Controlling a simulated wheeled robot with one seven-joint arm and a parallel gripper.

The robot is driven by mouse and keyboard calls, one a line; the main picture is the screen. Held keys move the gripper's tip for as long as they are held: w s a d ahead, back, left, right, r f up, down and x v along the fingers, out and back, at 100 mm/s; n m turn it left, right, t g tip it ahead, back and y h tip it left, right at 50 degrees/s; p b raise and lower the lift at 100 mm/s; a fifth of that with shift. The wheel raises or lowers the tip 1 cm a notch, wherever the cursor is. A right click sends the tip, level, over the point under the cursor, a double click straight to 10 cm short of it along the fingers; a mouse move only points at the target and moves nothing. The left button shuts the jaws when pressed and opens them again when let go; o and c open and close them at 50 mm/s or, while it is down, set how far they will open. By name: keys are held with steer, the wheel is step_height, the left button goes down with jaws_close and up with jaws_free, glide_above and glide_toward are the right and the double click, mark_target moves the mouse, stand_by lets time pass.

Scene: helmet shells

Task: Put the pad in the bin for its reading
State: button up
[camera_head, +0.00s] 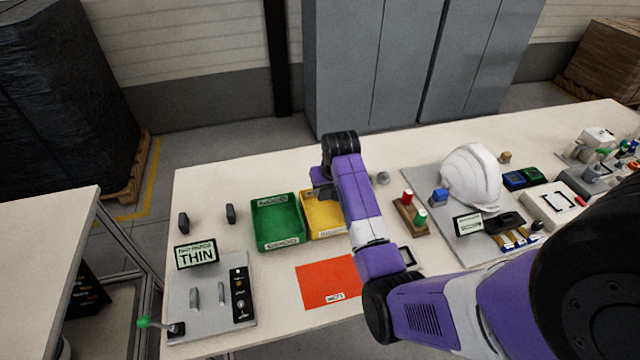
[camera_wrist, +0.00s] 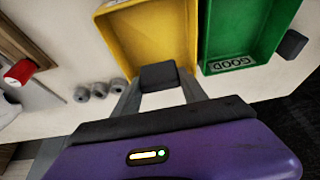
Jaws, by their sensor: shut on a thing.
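My gripper (camera_wrist: 160,92) is shut on a dark grey pad (camera_wrist: 158,76), held between its fingertips. In the wrist view the pad overlaps the near edge of the yellow bin (camera_wrist: 118,42); its height above the bin is hard to tell. In the head view my arm partly hides the yellow bin (camera_head: 322,233), and the pad cannot be made out at my gripper (camera_head: 324,190). The green bin (camera_head: 256,226) stands just left of the yellow one; its label reads GOOD in the wrist view (camera_wrist: 205,40). A display (camera_head: 196,254) reads THIN in large letters.
Two dark blocks (camera_head: 183,222) (camera_head: 231,213) stand on the table left of the green bin. A grey gauge plate (camera_head: 188,328) with a green-knobbed lever and a red mat (camera_head: 318,292) lie in front. A white helmet shell (camera_head: 470,172) and a red-and-green holder stand right.

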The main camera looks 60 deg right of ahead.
steer(key=shift+f, duration=0.9)
step_height(320, 180, down, 5)
steer(key=b, duration=0.4)
steer(key=shift+f, duration=0.1)
steer(key=shift+f+b, duration=0.45)
steer(key=shift+f, duration=0.05)
steer(key=o, duration=1.5)
steer(key=shift+r, duration=0.2)
steer(key=v, duration=0.7)
steer(key=shift+s+r, duration=0.15)
steer(key=shift+r, duration=0.05)
steer(key=shift+a, duration=0.1)
